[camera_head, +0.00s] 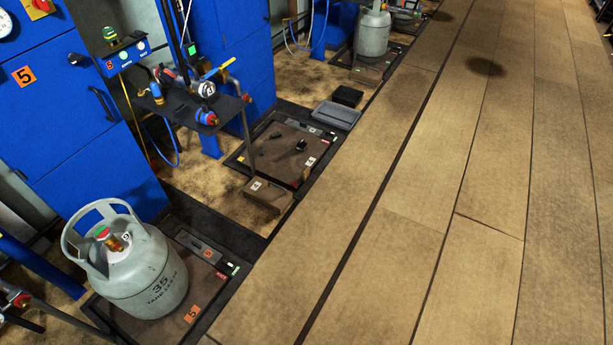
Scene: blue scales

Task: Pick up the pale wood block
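I cannot make out a thing that is clearly the pale wood block. A brown, box-shaped piece (267,196) with a small white tag sits at the near edge of the middle scale (270,165); I cannot tell whether it is wood. A similar brown piece (367,74) lies by the farther scale. Neither of my grippers is in view.
Blue cabinets (60,110) with valves and hoses line the left. A grey tray (336,115) and a black box (347,96) lie beyond the middle scale. The plank floor (450,220) at right is clear.

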